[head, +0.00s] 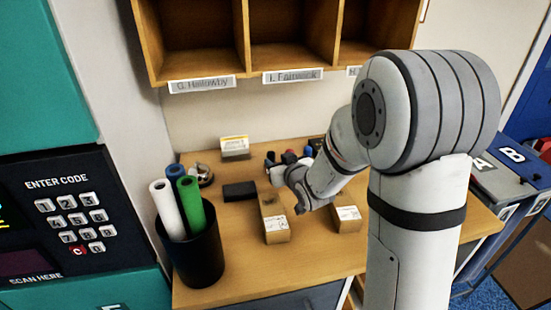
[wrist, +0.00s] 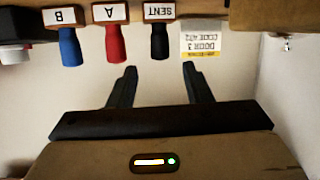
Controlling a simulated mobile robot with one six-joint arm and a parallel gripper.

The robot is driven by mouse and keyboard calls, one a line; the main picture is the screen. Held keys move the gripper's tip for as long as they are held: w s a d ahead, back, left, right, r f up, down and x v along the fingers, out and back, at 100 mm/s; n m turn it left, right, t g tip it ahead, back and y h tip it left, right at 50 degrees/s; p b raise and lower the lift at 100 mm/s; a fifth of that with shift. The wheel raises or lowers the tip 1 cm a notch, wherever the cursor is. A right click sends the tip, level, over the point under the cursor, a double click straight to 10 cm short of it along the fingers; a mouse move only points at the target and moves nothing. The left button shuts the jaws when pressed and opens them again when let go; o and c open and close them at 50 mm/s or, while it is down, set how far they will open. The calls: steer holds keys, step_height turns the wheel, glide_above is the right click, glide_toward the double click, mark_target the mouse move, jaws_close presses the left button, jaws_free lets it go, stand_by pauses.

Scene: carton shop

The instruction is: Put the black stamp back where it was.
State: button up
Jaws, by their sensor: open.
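The black stamp (wrist: 159,42), with a label reading SENT, stands in the row of stamps in the wrist view, which is upside down. It is beside the red stamp (wrist: 116,42), with the blue stamp (wrist: 70,45) beyond. My gripper (wrist: 158,68) is open, with nothing between its fingers. The fingertips are apart from each other, one on each side of the black handle in the picture. I cannot tell how far the handle is from them. In the head view my gripper (head: 277,168) is over the back of the table, and the black stamp is hard to tell from the fingers.
A yellow and white card (wrist: 201,40) stands beside the black stamp. A black pad (head: 240,190) and two small cartons (head: 276,228) (head: 347,218) are on the table (head: 225,270). A black bin (head: 195,255) of rolls is at left. Wooden pigeonholes (head: 240,45) hang above.

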steer(key=s+d+r+m+g+h, duration=0.1)
steer(key=s+d+m+g+h, duration=0.15)
steer(key=s+d, duration=0.4)
steer(key=s+d+r+m+g+h, duration=0.1)
steer(key=s+d+g+h, duration=0.25)
steer(key=s, duration=0.55)
steer(key=s+d+r+g+y, duration=0.1)
steer(key=s+g, duration=0.4)
steer(key=s, duration=0.9)
steer(key=shift+s+d+m, duration=0.35)
steer(key=shift+s+m, duration=0.05)
steer(key=shift+m, duration=0.05)
steer(key=shift+r, duration=0.1)
steer(key=shift+r, duration=0.3)
